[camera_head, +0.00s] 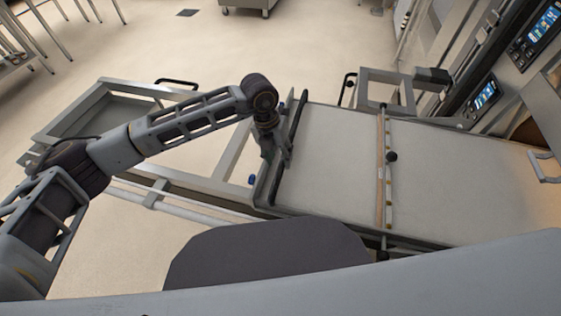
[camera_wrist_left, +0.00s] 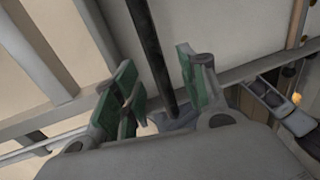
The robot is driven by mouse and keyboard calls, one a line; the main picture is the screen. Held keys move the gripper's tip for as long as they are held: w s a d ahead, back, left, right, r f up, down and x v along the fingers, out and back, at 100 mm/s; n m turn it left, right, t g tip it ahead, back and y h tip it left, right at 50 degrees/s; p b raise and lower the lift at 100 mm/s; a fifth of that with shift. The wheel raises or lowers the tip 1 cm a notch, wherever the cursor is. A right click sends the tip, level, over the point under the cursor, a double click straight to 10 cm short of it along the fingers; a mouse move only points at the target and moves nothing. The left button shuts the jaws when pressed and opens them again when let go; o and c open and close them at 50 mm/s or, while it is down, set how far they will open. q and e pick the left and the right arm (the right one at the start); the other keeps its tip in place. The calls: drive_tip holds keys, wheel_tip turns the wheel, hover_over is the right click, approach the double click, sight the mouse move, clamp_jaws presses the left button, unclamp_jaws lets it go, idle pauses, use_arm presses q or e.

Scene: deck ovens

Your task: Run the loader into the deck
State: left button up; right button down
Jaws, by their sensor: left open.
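The loader's pale flat belt (camera_head: 335,165) lies on a metal frame (camera_head: 215,170) and extends right toward the oven side. A black handle bar (camera_head: 295,135) crosses the belt's left end. My left gripper (camera_head: 274,152) is at this bar, its fingers small and partly hidden by my wrist. In the left wrist view my open green-padded fingers (camera_wrist_left: 158,72) stand on either side of the black bar (camera_wrist_left: 147,40), with gaps showing between bar and pads. The deck opening is not clearly visible. My right gripper is not in view.
A crossbar with a black knob (camera_head: 391,157) spans the belt. Oven control screens (camera_head: 485,97) and a door handle (camera_head: 543,168) are at the right. The empty frame end (camera_head: 85,112) reaches left. Floor (camera_head: 250,50) behind is clear; a cart (camera_head: 248,5) stands far back.

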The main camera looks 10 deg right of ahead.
use_arm(q)
wheel_tip(320, 180, up, 8)
drive_tip(key=a, duration=0.1)
drive_tip(key=shift+w+f, duration=0.2)
drive_tip(key=shift+w, duration=0.05)
drive_tip(key=shift+a, duration=0.1)
idle(0.5)
